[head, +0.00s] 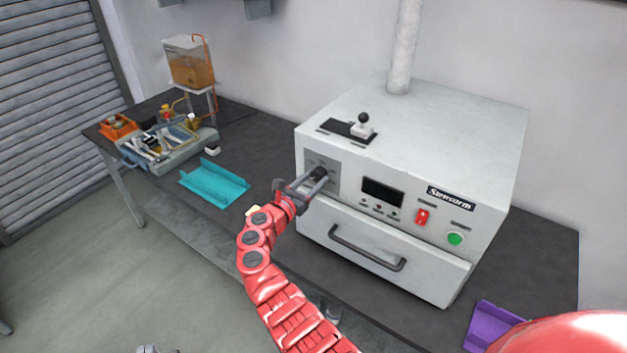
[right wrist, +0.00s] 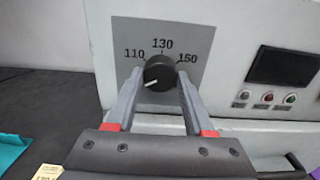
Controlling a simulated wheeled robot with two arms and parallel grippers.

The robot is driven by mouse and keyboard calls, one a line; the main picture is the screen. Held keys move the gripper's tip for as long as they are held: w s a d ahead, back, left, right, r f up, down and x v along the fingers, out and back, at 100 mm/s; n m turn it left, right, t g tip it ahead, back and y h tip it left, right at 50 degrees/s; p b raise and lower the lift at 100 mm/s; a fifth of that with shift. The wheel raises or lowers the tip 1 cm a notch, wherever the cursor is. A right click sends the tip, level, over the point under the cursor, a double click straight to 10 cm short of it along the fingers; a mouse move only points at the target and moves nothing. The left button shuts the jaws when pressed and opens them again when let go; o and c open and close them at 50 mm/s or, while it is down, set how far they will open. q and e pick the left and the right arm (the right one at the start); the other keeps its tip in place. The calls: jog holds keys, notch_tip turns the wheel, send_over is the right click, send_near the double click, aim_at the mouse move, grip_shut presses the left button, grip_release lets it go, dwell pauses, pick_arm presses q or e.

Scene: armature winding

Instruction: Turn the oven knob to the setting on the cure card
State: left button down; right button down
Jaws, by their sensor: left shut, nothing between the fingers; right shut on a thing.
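The oven (head: 420,150) is a grey box on the bench. Its black knob (right wrist: 160,72) sits on a grey dial plate marked 110, 130 and 150. The knob's white mark points down and left, below the 110. My right gripper (right wrist: 160,85) is shut on the knob, one finger on each side; in the head view it partly hides the knob (head: 319,172). A cream card with small print (right wrist: 47,172) shows at the lower left of the right wrist view; its text is too small to read. My left gripper (head: 148,349) just shows at the bottom edge.
Right of the knob are a dark display (head: 382,190), a red switch (head: 422,217) and a green button (head: 455,238). A drawer handle (head: 365,250) juts out below. A teal tray (head: 214,185) lies left of the oven, a purple tray (head: 485,320) at right.

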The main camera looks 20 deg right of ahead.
jog(key=shift+f+m+b, duration=0.15)
jog(key=shift+m+b, duration=0.45)
jog(key=shift+b, duration=0.2)
jog(key=m+b, duration=0.3)
jog(key=b, duration=0.1)
jog(key=m+b, duration=0.3)
jog(key=b, duration=0.1)
jog(key=m+b, duration=0.3)
jog(key=b, duration=0.1)
jog(key=shift+f+m, duration=0.3)
jog(key=m+b, duration=1)
jog(key=b, duration=0.4)
jog(key=shift+r+b, duration=0.1)
jog(key=shift+b, duration=0.25)
jog(key=shift+r+m+b, duration=0.25)
jog(key=shift+m+b, duration=1.25)
jog(key=shift+b, duration=0.1)
jog(key=shift+c, duration=1.4)
grip_release()
jog(key=shift+a, duration=0.1)
